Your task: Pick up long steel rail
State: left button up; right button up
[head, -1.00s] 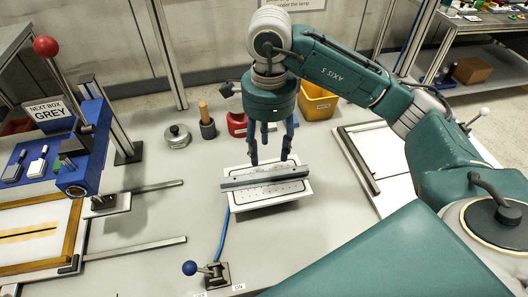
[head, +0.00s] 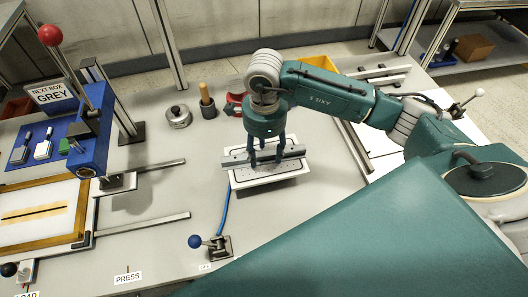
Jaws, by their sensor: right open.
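The long steel rail (head: 237,157) is a grey metal bar lying across a white perforated plate (head: 262,176) in the middle of the bench. My right gripper (head: 265,164) points down over the rail, with its blue fingers spread apart and their tips at the rail's height. The fingers hide part of the rail, and I cannot tell whether they touch it. My left gripper is not in the head view.
A lever with a blue knob (head: 195,241) stands in front of the plate. A metal pot (head: 178,117), a wooden-handled tool (head: 207,103) and a red container (head: 233,104) stand behind it. A wooden frame (head: 40,212) and blue stand (head: 92,135) are at left.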

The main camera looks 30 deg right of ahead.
jog(key=c, duration=0.4)
grip_shut()
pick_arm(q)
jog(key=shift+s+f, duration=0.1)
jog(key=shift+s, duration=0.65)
